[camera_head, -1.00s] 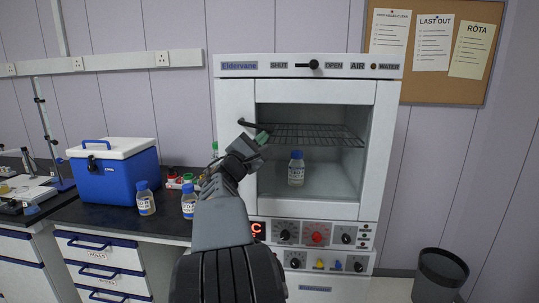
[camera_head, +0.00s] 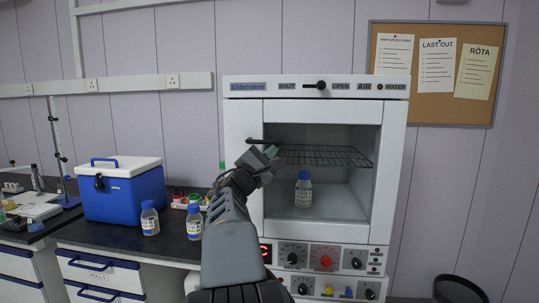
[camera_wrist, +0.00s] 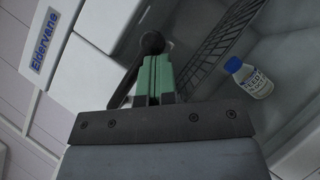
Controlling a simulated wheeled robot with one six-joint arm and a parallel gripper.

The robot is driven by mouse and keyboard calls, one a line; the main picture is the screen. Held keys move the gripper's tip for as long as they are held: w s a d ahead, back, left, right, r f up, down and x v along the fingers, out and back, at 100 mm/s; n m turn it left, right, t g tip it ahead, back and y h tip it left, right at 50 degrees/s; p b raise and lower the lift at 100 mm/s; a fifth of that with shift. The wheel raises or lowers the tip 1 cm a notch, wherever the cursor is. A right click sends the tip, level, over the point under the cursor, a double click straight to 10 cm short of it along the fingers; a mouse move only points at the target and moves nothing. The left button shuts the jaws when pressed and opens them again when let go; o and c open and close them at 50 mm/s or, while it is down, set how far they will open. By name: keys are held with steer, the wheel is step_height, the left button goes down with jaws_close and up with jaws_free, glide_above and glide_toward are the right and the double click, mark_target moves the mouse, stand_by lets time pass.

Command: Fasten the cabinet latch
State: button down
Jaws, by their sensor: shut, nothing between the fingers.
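The white Eldervane cabinet (camera_head: 396,170) stands ahead, with a bottle and a wire rack visible inside. A black lever (camera_head: 254,141) on the left of its front lies roughly horizontal; it looks like the latch. In the wrist view the lever (camera_wrist: 152,42) shows a round end and a bar running down behind the fingers. My gripper (camera_head: 271,152) is shut and empty, its green fingertips just below the lever. In the wrist view the fingertips (camera_wrist: 158,62) overlap the lever; I cannot tell whether they touch. The black knob (camera_head: 321,85) between SHUT and OPEN sits towards OPEN.
The bottle (camera_head: 303,190) stands inside the cabinet below the wire rack (camera_head: 325,156). Left, a dark bench holds a blue cooler box (camera_head: 125,192) and bottles (camera_head: 149,218) close to my arm. A control panel (camera_head: 327,260) lies below the window. A bin (camera_head: 458,290) stands at lower right.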

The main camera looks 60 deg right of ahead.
steer(key=shift+r, duration=0.15)
steer(key=w+a+f+b, duration=0.2)
steer(key=a+f+b, duration=0.3)
steer(key=a+f, duration=0.3)
steer(key=shift+b+v, duration=0.35)
steer(key=shift+v, duration=0.65)
